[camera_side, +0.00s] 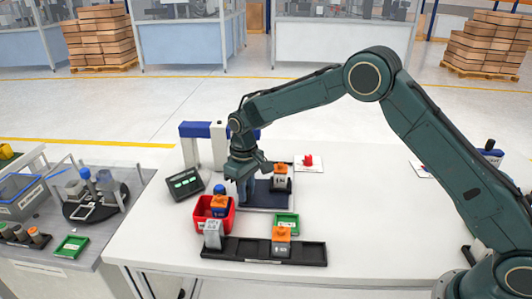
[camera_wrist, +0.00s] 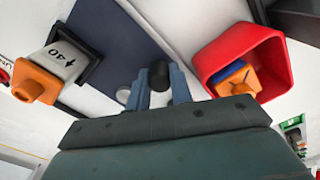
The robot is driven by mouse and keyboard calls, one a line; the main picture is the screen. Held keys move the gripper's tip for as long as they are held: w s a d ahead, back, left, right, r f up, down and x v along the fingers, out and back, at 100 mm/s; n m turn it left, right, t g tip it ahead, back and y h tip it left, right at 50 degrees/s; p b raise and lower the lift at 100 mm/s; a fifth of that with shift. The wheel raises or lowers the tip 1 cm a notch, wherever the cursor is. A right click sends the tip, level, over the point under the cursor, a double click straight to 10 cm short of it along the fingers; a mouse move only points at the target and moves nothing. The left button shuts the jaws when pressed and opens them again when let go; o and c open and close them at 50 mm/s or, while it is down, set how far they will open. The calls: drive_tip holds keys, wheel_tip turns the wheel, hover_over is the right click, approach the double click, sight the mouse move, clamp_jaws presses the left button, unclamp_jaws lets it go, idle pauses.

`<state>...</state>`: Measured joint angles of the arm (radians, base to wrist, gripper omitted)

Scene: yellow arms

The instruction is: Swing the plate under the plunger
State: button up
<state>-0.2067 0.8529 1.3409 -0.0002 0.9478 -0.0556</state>
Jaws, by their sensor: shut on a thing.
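The dark blue plate (camera_side: 262,196) lies flat on the white table, and it also fills the upper middle of the wrist view (camera_wrist: 112,38). A grey block with an orange knob (camera_side: 281,177) stands on its right part; in the wrist view that block (camera_wrist: 60,62) is at the left. My gripper (camera_side: 245,200) reaches down at the plate's left side. In the wrist view its fingers (camera_wrist: 160,82) are shut on a short black post (camera_wrist: 160,72). A white frame with a blue top (camera_side: 217,133) stands behind my gripper. I cannot make out the plunger; my arm hides part of the frame.
A red bin (camera_side: 230,219) holding an orange-topped block stands close in front of my gripper. A display box (camera_side: 185,183) is at its left. A black tray (camera_side: 252,250) with blocks lies in front. The table's right side is mostly clear.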

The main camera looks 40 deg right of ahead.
sight(267, 197)
drive_tip(key=shift+s+d, duration=0.15)
drive_tip(key=shift+d, duration=0.05)
drive_tip(key=shift+s+d, duration=0.4)
drive_tip(key=shift+d, duration=0.35)
drive_tip(key=shift+s+d, duration=0.35)
drive_tip(key=shift+d, duration=0.35)
idle(0.4)
drive_tip(key=shift+s+d, duration=0.1)
drive_tip(key=shift+d, duration=0.15)
drive_tip(key=shift+s+d, duration=0.15)
drive_tip(key=shift+d, duration=0.55)
